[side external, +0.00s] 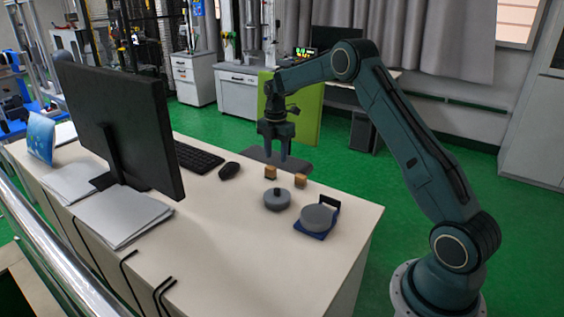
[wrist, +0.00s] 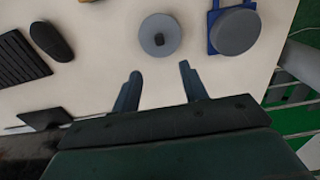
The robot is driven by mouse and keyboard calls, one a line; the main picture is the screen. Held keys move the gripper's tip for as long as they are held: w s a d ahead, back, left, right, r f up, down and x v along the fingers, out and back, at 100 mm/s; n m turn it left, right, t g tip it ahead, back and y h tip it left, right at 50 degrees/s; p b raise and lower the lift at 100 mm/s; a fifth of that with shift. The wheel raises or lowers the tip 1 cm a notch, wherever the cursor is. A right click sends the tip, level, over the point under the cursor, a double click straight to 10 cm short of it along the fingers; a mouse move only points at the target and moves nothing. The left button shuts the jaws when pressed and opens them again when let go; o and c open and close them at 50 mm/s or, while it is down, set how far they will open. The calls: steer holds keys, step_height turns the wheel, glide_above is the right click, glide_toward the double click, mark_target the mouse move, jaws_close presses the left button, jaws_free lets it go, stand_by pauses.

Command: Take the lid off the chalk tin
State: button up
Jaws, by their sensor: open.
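A low, round grey tin with a dark knob on its lid (side external: 277,197) stands on the table, and its knobbed lid also shows in the wrist view (wrist: 150,46). I take it to be the chalk tin; the lid appears to sit on it, but the seam is too small to see. My gripper (side external: 276,156) is open and empty, pointing down above the table, behind the tin and apart from it. In the wrist view, the two spread fingertips (wrist: 160,69) frame bare table just below the lid.
A plain grey round piece (side external: 318,217) sits on a blue holder (side external: 326,232) right of the tin. A mouse (side external: 229,170), keyboard (side external: 198,157) and monitor (side external: 120,120) are left.

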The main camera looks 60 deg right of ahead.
glide_above(277, 189)
steer(key=shift+w+f, duration=0.1)
steer(key=shift+f, duration=4.2)
steer(key=shift+f, duration=0.15)
steer(key=shift+f, duration=2.45)
jaws_close()
